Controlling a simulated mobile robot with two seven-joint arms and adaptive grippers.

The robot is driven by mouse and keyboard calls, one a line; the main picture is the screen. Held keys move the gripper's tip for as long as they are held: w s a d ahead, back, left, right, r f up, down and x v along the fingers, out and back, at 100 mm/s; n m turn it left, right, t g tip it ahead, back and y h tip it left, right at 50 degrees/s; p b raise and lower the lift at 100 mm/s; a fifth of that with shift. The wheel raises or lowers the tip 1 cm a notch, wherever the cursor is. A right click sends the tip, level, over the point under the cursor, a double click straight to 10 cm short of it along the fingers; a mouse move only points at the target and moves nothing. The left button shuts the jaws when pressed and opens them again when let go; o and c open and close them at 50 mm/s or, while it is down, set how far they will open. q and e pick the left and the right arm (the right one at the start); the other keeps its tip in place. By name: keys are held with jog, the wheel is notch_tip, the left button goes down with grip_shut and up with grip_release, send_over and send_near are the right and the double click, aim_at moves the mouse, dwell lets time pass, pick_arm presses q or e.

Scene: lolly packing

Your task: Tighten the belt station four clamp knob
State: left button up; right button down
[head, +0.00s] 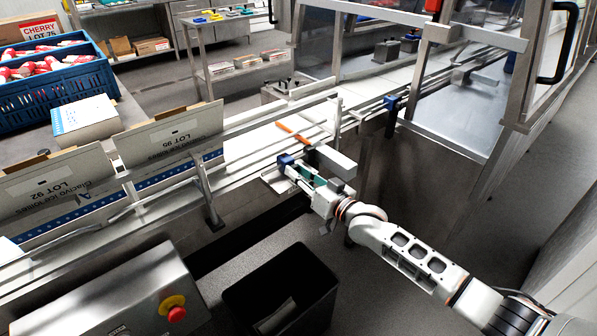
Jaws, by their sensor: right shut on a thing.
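A blue clamp knob (285,160) sits on the near rail of the conveyor, at the middle of the head view. My right arm comes in from the lower right, and my right gripper (292,170) is shut on this knob, with its fingers partly hiding it. Another blue clamp knob (391,102) is on the rail farther right, apart from the gripper. The station numbers cannot be read. How tight the knob is cannot be told. My left gripper is not in view.
Upright cartons marked LOT 95 (170,138) and LOT 92 (50,187) stand along the belt at left. A black bin (280,290) stands on the floor below. A control box with a red stop button (175,312) is at lower left. Glass guarding (450,110) encloses the belt at right.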

jog(key=shift+m, duration=0.4)
jog(key=c, duration=1.8)
grip_release()
jog(key=v, duration=1.2)
